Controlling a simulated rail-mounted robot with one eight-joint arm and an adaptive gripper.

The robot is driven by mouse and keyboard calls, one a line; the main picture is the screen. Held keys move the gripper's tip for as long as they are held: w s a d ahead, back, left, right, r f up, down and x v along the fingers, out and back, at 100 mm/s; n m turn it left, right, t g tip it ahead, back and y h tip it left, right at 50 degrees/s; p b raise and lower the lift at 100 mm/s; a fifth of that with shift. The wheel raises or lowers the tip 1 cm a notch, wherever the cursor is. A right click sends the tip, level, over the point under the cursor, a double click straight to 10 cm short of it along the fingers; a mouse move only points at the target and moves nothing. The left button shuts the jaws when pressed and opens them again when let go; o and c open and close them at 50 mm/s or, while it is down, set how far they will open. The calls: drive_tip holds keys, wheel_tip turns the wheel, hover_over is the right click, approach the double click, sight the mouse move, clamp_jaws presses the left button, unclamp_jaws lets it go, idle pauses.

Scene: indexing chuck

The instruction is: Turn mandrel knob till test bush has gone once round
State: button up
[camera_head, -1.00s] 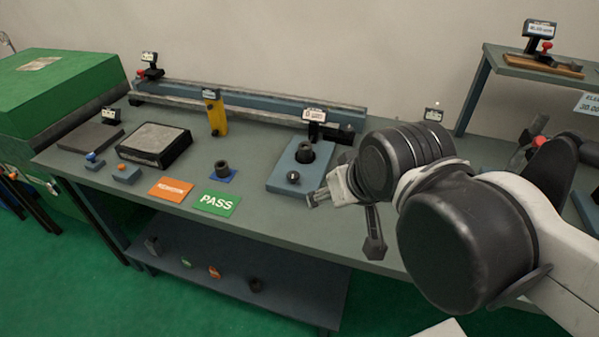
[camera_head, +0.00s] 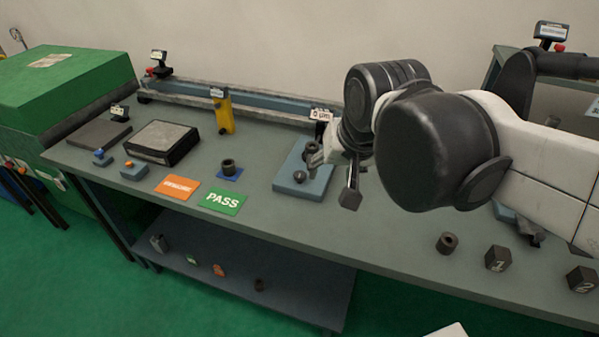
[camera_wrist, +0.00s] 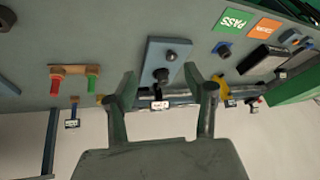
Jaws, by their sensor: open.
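The blue-grey fixture plate (camera_head: 292,190) sits on the bench. A small dark knob (camera_head: 299,177) stands at its near end. In the wrist view, the plate (camera_wrist: 159,48) carries the small knob (camera_wrist: 171,55) and a larger dark bush (camera_wrist: 161,75). Any mark on the bush is too small to read.
Another dark bush stands on a blue pad (camera_head: 238,177) left of the plate. Green PASS (camera_head: 222,201) and orange (camera_head: 178,186) cards lie farther left. A long rail (camera_head: 250,101) runs behind. Dark numbered blocks (camera_head: 498,258) stand at the right front.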

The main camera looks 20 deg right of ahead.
drive_tip(key=w+m+g, duration=0.3)
drive_tip(key=w+m, duration=0.3)
drive_tip(key=w, duration=0.5)
drive_tip(key=m+g+b, duration=0.1)
drive_tip(key=m+g, duration=0.2)
drive_tip(key=m, duration=0.2)
hover_over(300, 174)
wheel_tip(300, 174, down, 5)
wheel_tip(300, 174, down, 13)
drive_tip(key=shift+f+b, duration=0.2)
drive_tip(key=shift+b, duration=0.25)
drive_tip(key=shift+c, duration=0.3)
drive_tip(key=c, duration=1.1)
